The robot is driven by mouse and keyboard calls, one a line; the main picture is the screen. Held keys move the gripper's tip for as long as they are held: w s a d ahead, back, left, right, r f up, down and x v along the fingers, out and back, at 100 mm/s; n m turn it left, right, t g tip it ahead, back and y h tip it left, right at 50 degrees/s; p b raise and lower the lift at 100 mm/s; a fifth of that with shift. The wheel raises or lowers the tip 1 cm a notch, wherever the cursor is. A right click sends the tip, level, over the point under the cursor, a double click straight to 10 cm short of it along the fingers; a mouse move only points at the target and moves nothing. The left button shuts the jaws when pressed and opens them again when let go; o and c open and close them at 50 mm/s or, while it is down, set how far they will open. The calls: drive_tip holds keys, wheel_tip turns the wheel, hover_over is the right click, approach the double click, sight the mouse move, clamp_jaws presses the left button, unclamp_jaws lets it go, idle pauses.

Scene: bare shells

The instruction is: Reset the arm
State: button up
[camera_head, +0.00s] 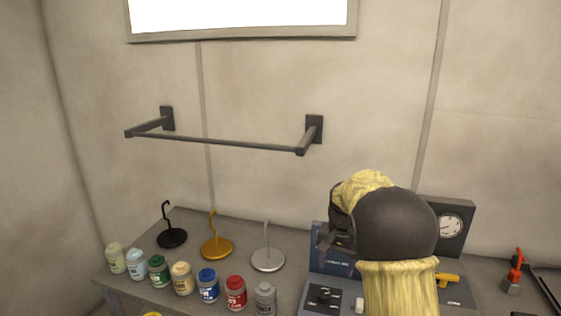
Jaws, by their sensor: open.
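My arm, yellow and dark grey, rises from the bottom right of the head view and bends over the table. My gripper (328,240) shows in part at the left of the dark wrist joint, in front of a dark blue panel (330,263). Its jaws are open, and I see nothing held between them. The arm hides part of the equipment behind it.
A grey table (205,277) holds several jars (207,284) along its front and three hook stands (217,245) behind them. A dark rail (220,142) juts from the wall above. A gauge box (449,225) stands right of my arm, with a red-handled item (515,270) farther right.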

drive_tip(key=s+f+n+t, duration=0.1)
drive_tip(key=s+f+n, duration=0.1)
drive_tip(key=s, duration=1)
drive_tip(key=s+a+f+n+t, duration=0.1)
drive_tip(key=s+f+n, duration=0.1)
drive_tip(key=s, duration=0.9)
drive_tip(key=shift+s+a+n, duration=0.15)
drive_tip(key=shift+s+n, duration=0.25)
drive_tip(key=shift+n, duration=0.3)
drive_tip(key=c, duration=0.5)
